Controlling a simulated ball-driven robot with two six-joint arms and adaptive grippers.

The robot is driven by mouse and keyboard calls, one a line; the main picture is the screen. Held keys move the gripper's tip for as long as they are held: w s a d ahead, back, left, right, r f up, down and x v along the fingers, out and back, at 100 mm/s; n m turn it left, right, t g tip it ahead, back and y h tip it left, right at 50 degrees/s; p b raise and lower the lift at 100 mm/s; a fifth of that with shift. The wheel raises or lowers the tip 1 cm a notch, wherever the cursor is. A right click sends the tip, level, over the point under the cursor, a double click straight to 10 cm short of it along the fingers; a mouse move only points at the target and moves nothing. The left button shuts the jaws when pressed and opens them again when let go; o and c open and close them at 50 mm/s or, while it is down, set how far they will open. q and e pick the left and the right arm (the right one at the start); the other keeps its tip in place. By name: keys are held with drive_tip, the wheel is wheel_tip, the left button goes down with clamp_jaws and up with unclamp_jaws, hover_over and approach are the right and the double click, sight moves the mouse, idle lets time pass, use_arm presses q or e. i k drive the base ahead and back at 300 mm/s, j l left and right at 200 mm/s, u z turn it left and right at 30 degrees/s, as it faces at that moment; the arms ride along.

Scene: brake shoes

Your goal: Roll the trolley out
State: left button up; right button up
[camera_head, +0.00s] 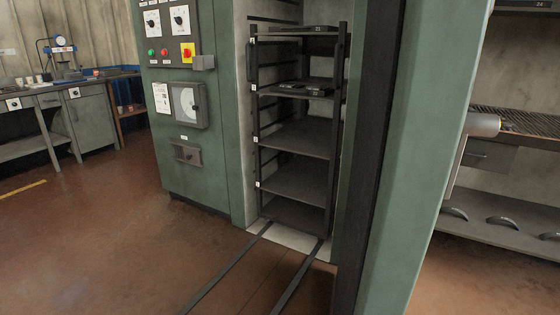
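The trolley is a dark shelved rack (297,140) standing upright inside the open green oven (216,110). Its front posts face the opening, and its base rests over the pale oven floor. Several flat shelves show; the second from the top carries small dark flat parts (290,88), and a dark item (318,28) lies on the top one. Two dark rails (230,268) run from the oven mouth across the floor toward me. Neither of my grippers is in view, and nothing is seen touching the trolley.
The green oven door (415,150) stands open right of the opening, with a dark edge strip. A control panel (168,35) is on the oven front. A workbench (70,110) is at far left, a shelving bench (515,230) at right. The red-brown floor around the rails is clear.

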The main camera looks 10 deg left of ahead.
sight(306, 187)
drive_tip(key=i+j, duration=0.15)
drive_tip(key=j, duration=0.25)
drive_tip(key=i+j+z, duration=0.1)
drive_tip(key=j, duration=0.3)
drive_tip(key=i+j, duration=0.25)
drive_tip(key=j, duration=0.15)
drive_tip(key=i+j+z, duration=0.15)
drive_tip(key=j, duration=0.25)
drive_tip(key=i+j, duration=0.1)
drive_tip(key=i, duration=0.55)
